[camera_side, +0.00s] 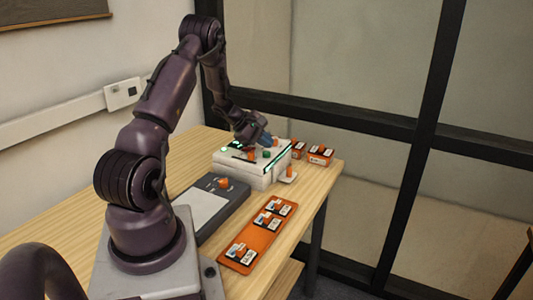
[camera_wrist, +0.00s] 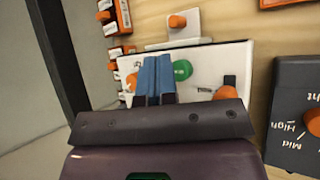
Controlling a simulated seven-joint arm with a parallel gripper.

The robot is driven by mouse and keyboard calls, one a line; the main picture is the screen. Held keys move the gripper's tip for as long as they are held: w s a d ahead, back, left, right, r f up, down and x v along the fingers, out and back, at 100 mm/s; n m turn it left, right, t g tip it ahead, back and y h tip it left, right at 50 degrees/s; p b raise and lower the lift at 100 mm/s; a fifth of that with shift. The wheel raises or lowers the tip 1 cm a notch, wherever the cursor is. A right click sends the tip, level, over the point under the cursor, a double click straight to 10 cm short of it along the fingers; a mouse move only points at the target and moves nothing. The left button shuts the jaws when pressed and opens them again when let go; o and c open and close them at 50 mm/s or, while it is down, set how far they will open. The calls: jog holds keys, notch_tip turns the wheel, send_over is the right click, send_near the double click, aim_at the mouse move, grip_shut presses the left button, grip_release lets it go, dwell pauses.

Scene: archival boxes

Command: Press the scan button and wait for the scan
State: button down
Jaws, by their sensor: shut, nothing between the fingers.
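The white scanner box (camera_side: 258,172) stands on the table in the side view, with a lit green strip along its top edge. A green button (camera_side: 266,154) sits on its top; the button (camera_wrist: 182,70) also shows in the wrist view. My gripper (camera_side: 270,142) hangs over the box with its blue fingers low above the top. In the wrist view my gripper (camera_wrist: 153,62) is shut and empty, its fingertips just left of the green button. The fingers look apart from the button. Their height above the top is hard to tell. The gripper body hides part of the box.
A grey control panel (camera_side: 213,201) with an orange knob lies in front of the scanner. An orange tray (camera_side: 258,238) holds several small labelled boxes. More orange boxes (camera_side: 320,156) stand behind the scanner, near the table's right edge. Bare wood (camera_side: 170,160) lies at the left.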

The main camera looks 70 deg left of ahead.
aim_at(266, 153)
jog(key=shift+f, duration=0.1)
dwell(0.4)
jog(key=shift+f, duration=0.3)
jog(key=shift+f, duration=0.45)
dwell(0.6)
dwell(0.3)
jog(key=shift+r, duration=0.85)
jog(key=shift+r, duration=2.5)
